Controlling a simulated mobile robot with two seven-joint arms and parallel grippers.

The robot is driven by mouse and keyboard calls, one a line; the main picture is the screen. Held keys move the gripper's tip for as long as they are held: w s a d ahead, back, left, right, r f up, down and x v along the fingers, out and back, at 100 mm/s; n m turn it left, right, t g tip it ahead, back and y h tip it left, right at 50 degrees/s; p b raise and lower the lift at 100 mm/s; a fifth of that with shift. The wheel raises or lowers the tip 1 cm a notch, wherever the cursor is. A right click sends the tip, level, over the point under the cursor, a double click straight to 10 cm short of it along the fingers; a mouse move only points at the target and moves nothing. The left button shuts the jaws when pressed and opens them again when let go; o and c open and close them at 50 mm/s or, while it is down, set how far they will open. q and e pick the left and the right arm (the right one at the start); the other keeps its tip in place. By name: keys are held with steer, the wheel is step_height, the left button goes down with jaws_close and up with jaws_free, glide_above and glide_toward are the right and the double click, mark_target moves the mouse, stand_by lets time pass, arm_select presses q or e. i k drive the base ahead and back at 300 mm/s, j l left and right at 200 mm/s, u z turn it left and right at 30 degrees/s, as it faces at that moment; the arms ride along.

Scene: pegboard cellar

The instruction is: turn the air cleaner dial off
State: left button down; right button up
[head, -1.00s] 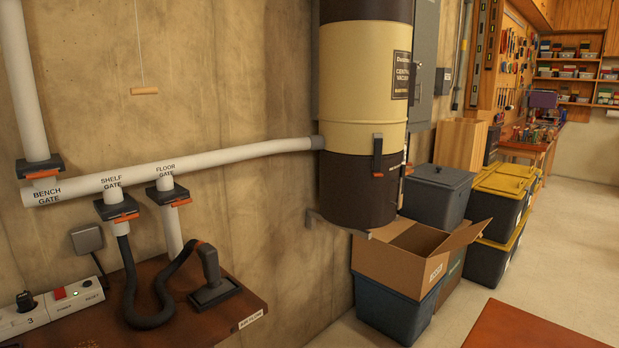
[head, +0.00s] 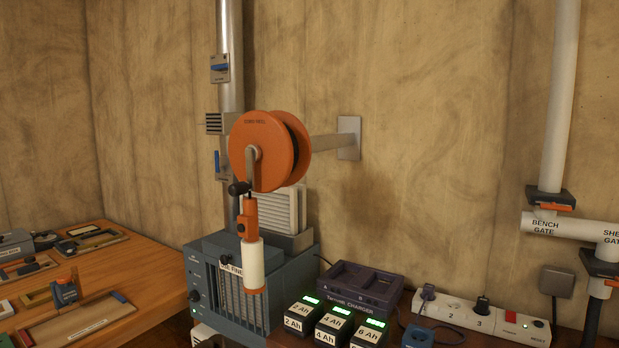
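A blue-grey box-shaped machine (head: 205,262) with a slatted front stands at the middle left; it looks like the air cleaner. A small dark round dial (head: 195,296) sits on the left part of its front. The dial's setting is too small to read. An orange reel (head: 262,150) and its white-and-orange hanging handle (head: 253,265) cover part of the machine's front and top.
A wooden bench (head: 150,268) with trays is at the left. Right of the machine are a dual charger (head: 362,285), several batteries with green lights (head: 332,325) and a power strip (head: 455,312). White pipes (head: 566,100) with gates are at the right.

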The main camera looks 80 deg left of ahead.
mark_target(195, 296)
steer(key=u, duration=2.95)
steer(key=i+j+z, duration=0.1)
steer(key=z, duration=0.3)
steer(key=i+j+z, duration=0.1)
steer(key=z, duration=0.3)
steer(key=i+j+z, duration=0.15)
steer(key=j, duration=0.25)
steer(key=i+j+z, duration=0.2)
steer(key=j, duration=0.2)
steer(key=i+j, duration=0.1)
steer(key=j, duration=0.5)
steer(key=i+j, duration=0.1)
steer(key=j, duration=0.5)
steer(key=i+z, duration=0.05)
